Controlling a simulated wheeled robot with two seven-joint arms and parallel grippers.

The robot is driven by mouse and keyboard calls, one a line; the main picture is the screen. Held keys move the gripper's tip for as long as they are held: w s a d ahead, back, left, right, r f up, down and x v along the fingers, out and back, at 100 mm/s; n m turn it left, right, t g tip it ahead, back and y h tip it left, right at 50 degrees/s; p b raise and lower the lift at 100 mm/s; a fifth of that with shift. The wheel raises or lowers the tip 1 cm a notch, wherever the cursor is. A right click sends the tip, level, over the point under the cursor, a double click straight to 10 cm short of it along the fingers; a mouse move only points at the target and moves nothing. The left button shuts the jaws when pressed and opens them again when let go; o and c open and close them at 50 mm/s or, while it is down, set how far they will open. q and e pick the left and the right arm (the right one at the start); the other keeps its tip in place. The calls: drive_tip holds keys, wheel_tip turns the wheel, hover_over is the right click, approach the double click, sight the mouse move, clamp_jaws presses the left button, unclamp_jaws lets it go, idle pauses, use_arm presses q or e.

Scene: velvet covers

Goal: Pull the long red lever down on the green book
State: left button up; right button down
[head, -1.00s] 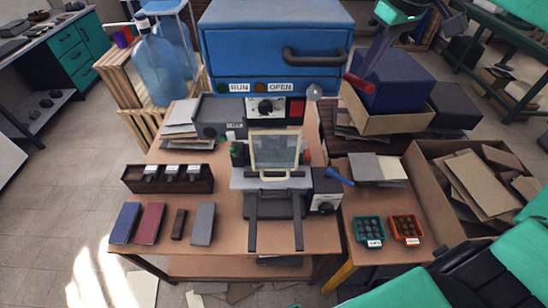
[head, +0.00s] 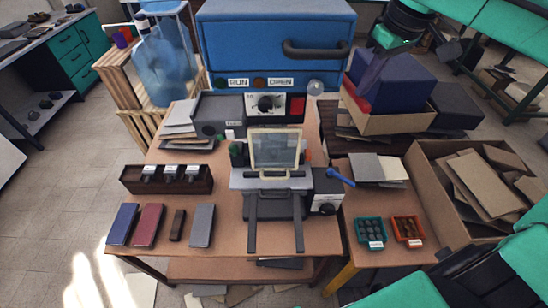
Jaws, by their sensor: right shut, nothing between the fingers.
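The red lever (head: 357,99) shows only in part at the right side of the big blue press (head: 262,48). My right gripper (head: 374,84) is shut and empty. Its dark fingers point down and left beside the lever and overlap its end in the picture; I cannot tell if they touch. Below the press stands a pale greenish framed pane (head: 274,148) on a grey stand with a dark bar under it. I cannot make out a green book for sure. My left gripper is not in view.
A dark blue box (head: 400,78) in a carton stands close to my right gripper. A blue-handled crank (head: 341,177) sticks out right of the stand. Small teal (head: 370,232) and orange trays lie at the table's right. Closed books (head: 148,224) lie front left.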

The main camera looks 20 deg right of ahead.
sight(364, 98)
drive_tip(key=shift+s+f, duration=0.15)
drive_tip(key=shift+f, duration=0.9)
drive_tip(key=shift+a+f+b, duration=0.1)
drive_tip(key=shift+f+b, duration=0.3)
drive_tip(key=shift+f, duration=1.4)
drive_tip(key=shift+x, duration=1.55)
drive_tip(key=shift+s+f, duration=0.15)
